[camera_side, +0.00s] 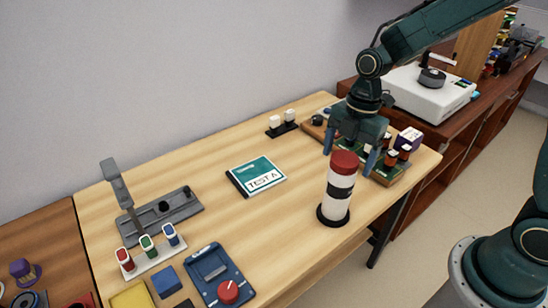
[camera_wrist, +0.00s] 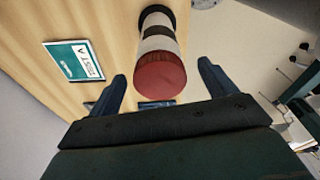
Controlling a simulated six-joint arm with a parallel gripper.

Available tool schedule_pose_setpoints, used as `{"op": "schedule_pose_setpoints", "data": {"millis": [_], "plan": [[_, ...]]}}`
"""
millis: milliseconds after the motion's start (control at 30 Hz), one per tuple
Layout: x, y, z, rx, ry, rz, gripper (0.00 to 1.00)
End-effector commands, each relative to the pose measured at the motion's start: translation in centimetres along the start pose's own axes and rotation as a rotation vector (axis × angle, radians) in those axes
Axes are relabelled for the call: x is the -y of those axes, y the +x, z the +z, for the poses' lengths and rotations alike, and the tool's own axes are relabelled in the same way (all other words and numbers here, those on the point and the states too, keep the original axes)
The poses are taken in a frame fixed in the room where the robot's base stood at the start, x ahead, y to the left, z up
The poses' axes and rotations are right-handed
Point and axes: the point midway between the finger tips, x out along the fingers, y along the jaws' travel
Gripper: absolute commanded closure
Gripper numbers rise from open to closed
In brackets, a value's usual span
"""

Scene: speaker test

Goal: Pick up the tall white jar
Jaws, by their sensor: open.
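The tall white jar (camera_side: 338,196) stands upright near the front edge of the wooden table. It has a red lid, a black band and a dark base ring. My gripper (camera_side: 350,160) is open above and behind the jar, with its two blue fingers apart and pointing down. In the wrist view the jar (camera_wrist: 158,45) appears beyond the fingers, its red lid nearest. The open gripper (camera_wrist: 163,85) has one finger to each side of the lid's line, and nothing is held. I cannot tell the exact height gap.
A TEST A booklet (camera_side: 257,175) lies left of the jar. A green board with small jars (camera_side: 390,165) sits right, behind the gripper. A blue device with a red knob (camera_side: 215,275) and a grey stand (camera_side: 160,212) are at left. Bare table lies between.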

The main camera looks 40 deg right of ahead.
Motion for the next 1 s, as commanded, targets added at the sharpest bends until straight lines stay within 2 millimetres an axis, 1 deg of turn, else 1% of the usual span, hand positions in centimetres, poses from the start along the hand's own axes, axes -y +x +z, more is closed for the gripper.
{"op": "schedule_pose_setpoints", "data": {"millis": [167,400,500,633,1000], "plan": [[0.0,1.3,-0.1,-0.001,0.000,-0.005,0.16],[-0.1,4.0,-0.3,-0.001,0.001,-0.006,0.16],[-0.1,4.7,-0.3,-0.001,0.001,-0.005,0.16],[-0.1,5.1,-0.3,-0.001,0.001,-0.002,0.16],[-0.1,5.0,-0.3,-0.001,0.001,-0.002,0.16]]}}
